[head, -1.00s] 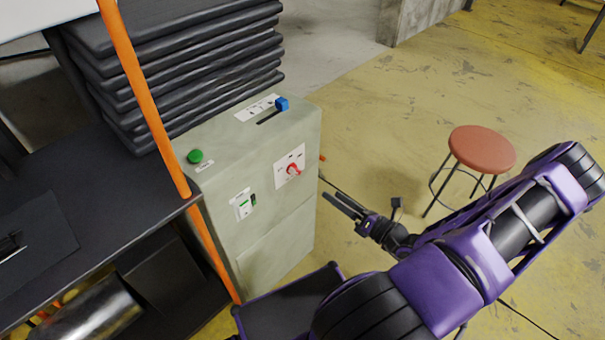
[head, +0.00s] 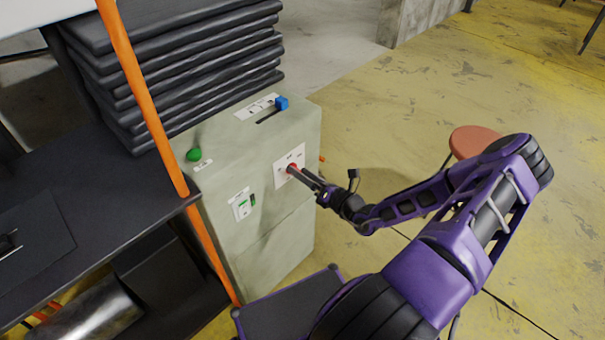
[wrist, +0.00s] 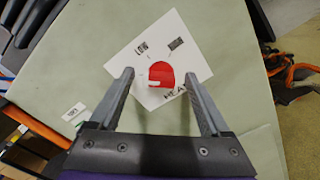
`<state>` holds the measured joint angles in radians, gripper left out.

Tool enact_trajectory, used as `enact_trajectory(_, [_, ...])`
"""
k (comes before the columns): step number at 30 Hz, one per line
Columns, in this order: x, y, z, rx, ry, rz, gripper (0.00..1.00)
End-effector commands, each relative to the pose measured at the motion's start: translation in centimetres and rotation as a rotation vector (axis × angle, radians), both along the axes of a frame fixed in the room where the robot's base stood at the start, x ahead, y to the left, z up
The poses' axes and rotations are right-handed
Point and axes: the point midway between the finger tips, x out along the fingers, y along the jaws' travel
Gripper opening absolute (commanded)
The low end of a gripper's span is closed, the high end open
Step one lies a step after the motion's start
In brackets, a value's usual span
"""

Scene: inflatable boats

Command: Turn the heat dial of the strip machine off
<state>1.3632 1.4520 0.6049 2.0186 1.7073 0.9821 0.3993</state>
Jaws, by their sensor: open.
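The strip machine (head: 264,212) is a pale grey-green cabinet in the middle of the head view. Its red heat dial (wrist: 161,76) sits on a white label plate (wrist: 145,50) on the front face, with "LOW" and part of "HEAT" readable in the wrist view. The dial's white mark points toward the lower left of the wrist view. My gripper (wrist: 158,88) is open, its two fingers on either side of the dial and pointing at the panel. In the head view, my gripper (head: 298,172) partly hides the dial. I cannot tell whether the fingers touch it.
A green button (head: 194,155) and a blue slider knob (head: 281,103) are on the machine's top. A small switch panel (head: 242,205) is on its front. An orange post (head: 145,100) and black bench (head: 95,190) stand left. A red stool (head: 474,140) is right.

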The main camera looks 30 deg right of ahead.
Motion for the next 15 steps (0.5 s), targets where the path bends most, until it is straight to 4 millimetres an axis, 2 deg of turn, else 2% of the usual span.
enact_trajectory(2, [-0.01, 0.0, 0.01, 0.0, 0.0, 0.0, 0.78])
enact_trajectory(15, [-0.04, 0.0, 0.0, 0.0, 0.0, 0.0, 0.0])
